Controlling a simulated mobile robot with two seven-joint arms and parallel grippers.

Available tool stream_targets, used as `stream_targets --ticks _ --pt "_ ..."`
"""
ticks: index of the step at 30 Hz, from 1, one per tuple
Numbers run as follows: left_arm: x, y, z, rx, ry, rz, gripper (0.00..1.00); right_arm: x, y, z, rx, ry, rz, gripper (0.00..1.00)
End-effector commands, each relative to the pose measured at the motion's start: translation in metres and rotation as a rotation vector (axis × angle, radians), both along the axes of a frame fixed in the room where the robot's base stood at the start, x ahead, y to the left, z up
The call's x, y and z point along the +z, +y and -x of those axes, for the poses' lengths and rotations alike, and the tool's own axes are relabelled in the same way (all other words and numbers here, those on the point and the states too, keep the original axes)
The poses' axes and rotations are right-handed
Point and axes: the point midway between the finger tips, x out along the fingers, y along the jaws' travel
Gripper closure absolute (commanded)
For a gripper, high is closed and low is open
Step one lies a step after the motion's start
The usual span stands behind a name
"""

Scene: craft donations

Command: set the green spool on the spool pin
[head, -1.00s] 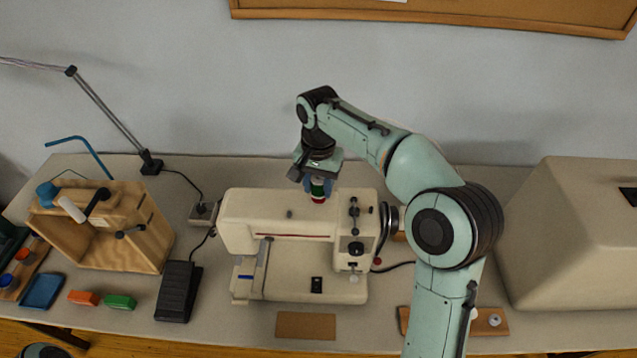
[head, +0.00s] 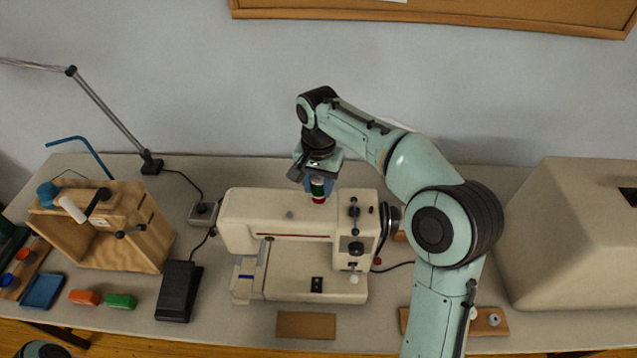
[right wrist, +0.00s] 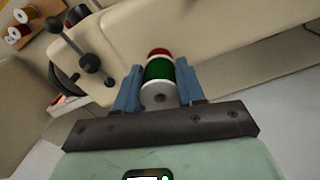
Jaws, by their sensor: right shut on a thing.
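The green spool (head: 317,187) has white ends and is gripped between the blue fingers of my right gripper (head: 318,184), at the top rear of the cream sewing machine (head: 280,208). The right wrist view shows the green spool (right wrist: 159,70) between both fingers of the right gripper (right wrist: 158,78). A red piece (right wrist: 158,52) with a pale edge lies just beyond the spool's far end, in line with it; it also shows under the spool in the head view. The spool pin itself is hidden, and I cannot tell whether the spool is around it. My left gripper is out of view.
A black pedal (head: 178,291), a wooden box (head: 110,235) and a blue tray (head: 42,291) stand left of the machine. A large beige cover (head: 575,240) stands at the right. A wooden board (head: 493,322) lies at the front right, partly behind my arm.

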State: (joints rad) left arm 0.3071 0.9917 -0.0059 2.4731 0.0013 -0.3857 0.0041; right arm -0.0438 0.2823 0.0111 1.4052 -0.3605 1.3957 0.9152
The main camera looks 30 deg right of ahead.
Motion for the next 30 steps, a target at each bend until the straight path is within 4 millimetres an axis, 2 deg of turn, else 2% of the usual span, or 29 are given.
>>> stream_targets --ticks 18,27,28,30 --pt "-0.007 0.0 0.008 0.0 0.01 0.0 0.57 -0.015 0.0 0.0 0.0 0.0 0.0 0.9" --pt "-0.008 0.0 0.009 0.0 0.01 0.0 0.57 -0.016 0.0 0.0 0.0 0.0 0.0 0.9" --pt "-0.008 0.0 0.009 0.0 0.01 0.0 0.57 -0.016 0.0 0.0 0.0 0.0 0.0 0.55" --pt "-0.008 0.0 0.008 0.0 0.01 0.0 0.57 -0.016 0.0 0.0 0.0 0.0 0.0 0.32"
